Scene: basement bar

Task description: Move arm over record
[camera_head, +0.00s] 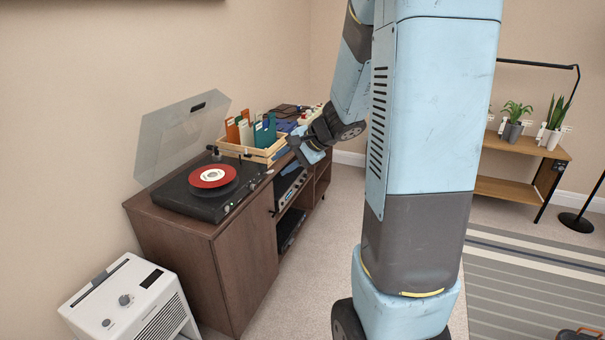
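A small red record (212,176) with a white centre lies on the black turntable (180,196), on top of the brown cabinet. The turntable's clear lid (178,132) is raised behind it. The turntable's tonearm is too small to make out clearly; a dark upright part (215,153) stands at the platter's back edge. My gripper (299,146) is right of the turntable, near the cabinet's front edge and the wooden crate, apart from the record. It is small and dark, and its fingers cannot be told open or shut.
The brown cabinet (233,262) has open shelves on its right side. A white heater-like unit (128,300) stands at front left. My arm column blocks the middle. A plant shelf (520,147) is at right.

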